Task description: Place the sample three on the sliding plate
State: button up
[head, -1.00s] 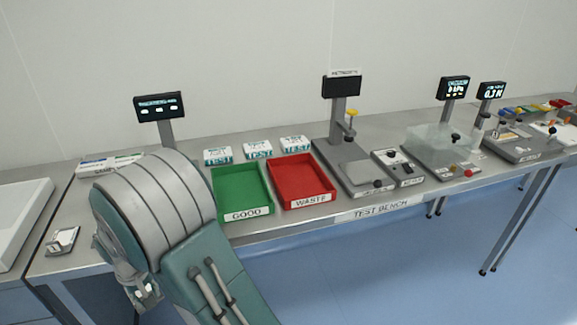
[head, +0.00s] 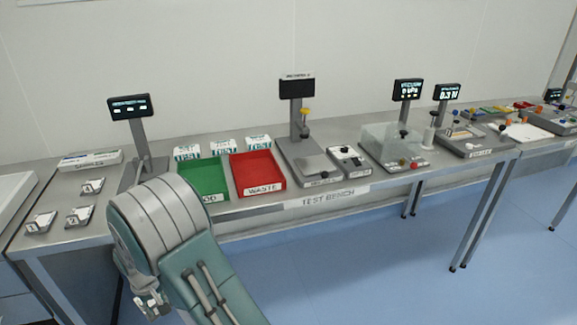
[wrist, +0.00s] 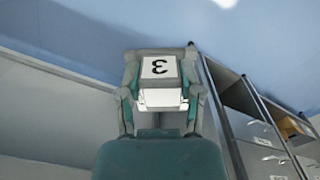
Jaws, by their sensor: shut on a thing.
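Sample three is a small white block with a black "3" on its face (wrist: 157,67); the digit looks upside down in the wrist view. My gripper (wrist: 160,95) is shut on it, one finger on each side. In the head view my gripper (head: 150,305) hangs at the lower left, in front of the bench and beside my arm, with the sample mostly hidden. A grey device (head: 475,143) with a force display (head: 447,92) stands at the right end of the test bench. I cannot tell for sure which part is the sliding plate.
On the bench (head: 330,190) are a green tray (head: 205,180), a red waste tray (head: 255,168), a grey instrument (head: 310,160) and a clear-covered tester (head: 390,135). Small numbered holders (head: 80,215) lie at the left. Blue floor in front is free. Cabinets (wrist: 265,140) show in the wrist view.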

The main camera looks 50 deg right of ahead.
aim_at(315, 163)
jog(key=z, duration=1.25)
jog(key=j+z, duration=0.35)
jog(key=i+j+z, duration=0.1)
jog(key=j+z, duration=0.6)
jog(key=l, duration=0.1)
